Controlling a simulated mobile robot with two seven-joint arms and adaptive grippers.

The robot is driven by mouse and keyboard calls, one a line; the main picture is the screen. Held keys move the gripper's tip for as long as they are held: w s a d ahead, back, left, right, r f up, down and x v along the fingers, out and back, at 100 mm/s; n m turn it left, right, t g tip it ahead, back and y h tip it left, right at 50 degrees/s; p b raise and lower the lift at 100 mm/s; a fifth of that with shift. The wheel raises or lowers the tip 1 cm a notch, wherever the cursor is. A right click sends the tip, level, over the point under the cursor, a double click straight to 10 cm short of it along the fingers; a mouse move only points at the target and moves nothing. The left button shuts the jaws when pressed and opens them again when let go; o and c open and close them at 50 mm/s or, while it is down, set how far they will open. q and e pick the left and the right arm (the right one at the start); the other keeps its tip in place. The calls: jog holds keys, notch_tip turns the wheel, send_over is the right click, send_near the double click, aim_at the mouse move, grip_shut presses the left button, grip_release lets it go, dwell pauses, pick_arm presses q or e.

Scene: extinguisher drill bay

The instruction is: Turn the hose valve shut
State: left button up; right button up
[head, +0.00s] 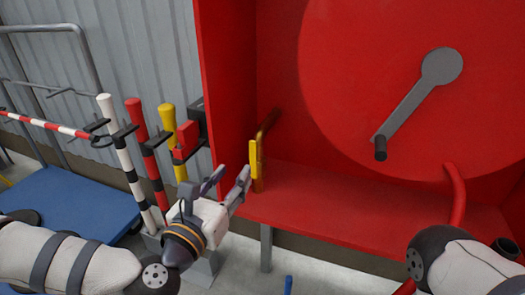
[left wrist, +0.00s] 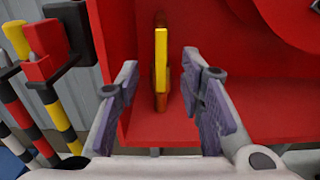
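The hose valve has a yellow lever handle (head: 254,160) that stands upright on a brass pipe (head: 267,131), at the left side inside the red hose cabinet. In the left wrist view the yellow handle (left wrist: 161,62) shows edge-on, between and beyond the fingers. My left gripper (head: 231,184) is open and empty, just left of and below the handle in the head view. Its fingers (left wrist: 160,108) stand wide apart and do not appear to touch the handle. My right arm (head: 455,265) shows at the lower right, but its gripper's fingers are not seen.
The red cabinet (head: 330,210) holds a large red reel with a grey crank (head: 415,100). Striped posts (head: 125,160) and a red box (head: 187,137) stand left of it. A blue platform cart (head: 65,205) is at the far left.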

aim_at(252, 147)
pick_arm(q)
jog(key=x, duration=0.7)
jog(key=r+x, duration=0.1)
jog(key=x, duration=0.3)
jog(key=shift+w+d, duration=0.1)
jog(key=shift+c, duration=0.6)
grip_shut()
